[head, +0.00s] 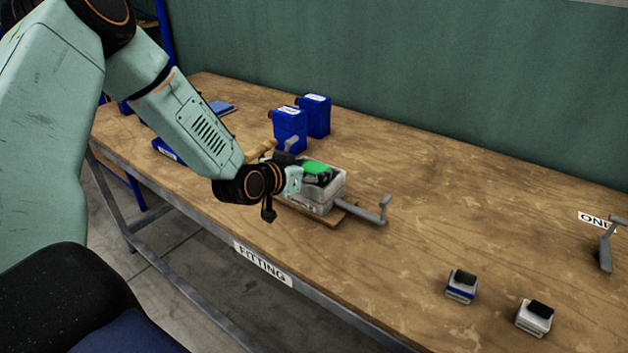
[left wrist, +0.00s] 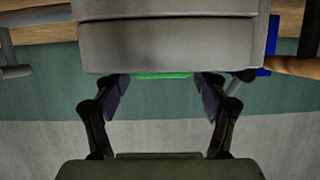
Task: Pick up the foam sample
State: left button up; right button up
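A bright green block (head: 316,167), which looks like the foam sample, is at the top of a grey press (head: 322,197) on the wooden bench. My left gripper (head: 319,174) reaches in from the left at the press. In the left wrist view only a thin green strip (left wrist: 162,75) shows, below the grey press body (left wrist: 170,45). The fingers of my left gripper (left wrist: 162,84) are spread apart, one on each side of the strip; contact cannot be told. My right gripper is not in view.
A grey lever (head: 365,212) sticks out right of the press. Two blue containers (head: 290,130) (head: 317,115) stand behind it. Two small black-topped blocks (head: 461,286) (head: 534,317) sit at the front right. Another grey lever (head: 607,246) stands at the right edge. The bench between is clear.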

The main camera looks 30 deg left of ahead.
pick_arm(q)
jog(key=shift+w+a+f, duration=0.5)
jog(key=shift+d+r, duration=0.2)
jog(key=shift+d, duration=0.15)
jog(key=shift+c, duration=0.5)
jog(key=shift+s+r, duration=0.1)
jog(key=shift+c, duration=0.8)
jog(key=shift+a, duration=0.2)
jog(key=c, duration=0.4)
jog(key=shift+o, duration=0.2)
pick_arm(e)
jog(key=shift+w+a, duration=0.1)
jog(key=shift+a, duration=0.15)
pick_arm(q)
jog(key=shift+d, duration=0.1)
